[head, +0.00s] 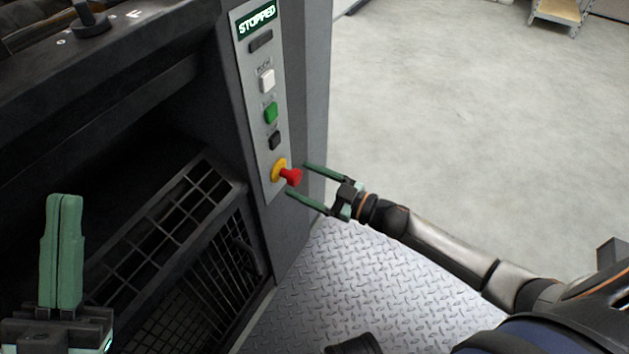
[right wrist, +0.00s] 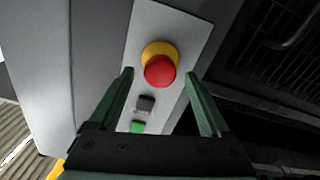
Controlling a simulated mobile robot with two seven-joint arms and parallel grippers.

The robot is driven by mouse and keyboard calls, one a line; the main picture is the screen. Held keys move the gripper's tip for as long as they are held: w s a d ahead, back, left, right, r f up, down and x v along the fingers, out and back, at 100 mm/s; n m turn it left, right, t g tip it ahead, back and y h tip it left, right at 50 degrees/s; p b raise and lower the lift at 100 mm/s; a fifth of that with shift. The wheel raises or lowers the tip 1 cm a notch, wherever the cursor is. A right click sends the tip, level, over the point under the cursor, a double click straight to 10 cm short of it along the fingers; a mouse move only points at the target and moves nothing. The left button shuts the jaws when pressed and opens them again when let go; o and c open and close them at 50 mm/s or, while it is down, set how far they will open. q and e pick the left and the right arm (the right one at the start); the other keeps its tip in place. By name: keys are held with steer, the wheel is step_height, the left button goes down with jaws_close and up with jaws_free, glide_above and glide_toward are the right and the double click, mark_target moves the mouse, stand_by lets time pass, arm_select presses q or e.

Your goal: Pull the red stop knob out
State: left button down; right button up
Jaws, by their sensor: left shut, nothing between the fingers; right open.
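The red stop knob (head: 292,177) sits on a yellow collar (head: 279,169) at the bottom of the grey control panel (head: 275,190). In the right wrist view the knob (right wrist: 160,71) is ahead of my right gripper (right wrist: 162,82), in line with the gap between its fingers. My right gripper (head: 297,179) is open, its green fingertips on either side of the knob; I cannot tell whether they touch it. My left gripper (head: 65,198) is shut and empty at the lower left, away from the panel.
Above the knob are a black button (head: 274,140), a green button (head: 270,112), a white button (head: 267,80) and a display (head: 257,18) reading STOPPED. A metal grille (head: 180,215) is at the left. A diamond-plate floor (head: 350,285) lies below; open concrete floor (head: 450,120) is at the right.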

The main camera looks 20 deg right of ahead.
arm_select(q)
steer(key=r+p, duration=0.1)
steer(key=r, duration=0.1)
steer(key=r+p, duration=0.1)
steer(key=p, duration=0.1)
steer(key=shift+a+r+m, duration=0.2)
steer(key=shift+r+m, duration=0.1)
steer(key=shift+r, duration=0.05)
arm_select(e)
steer(key=v, duration=1.2)
steer(key=shift+s+d, duration=0.2)
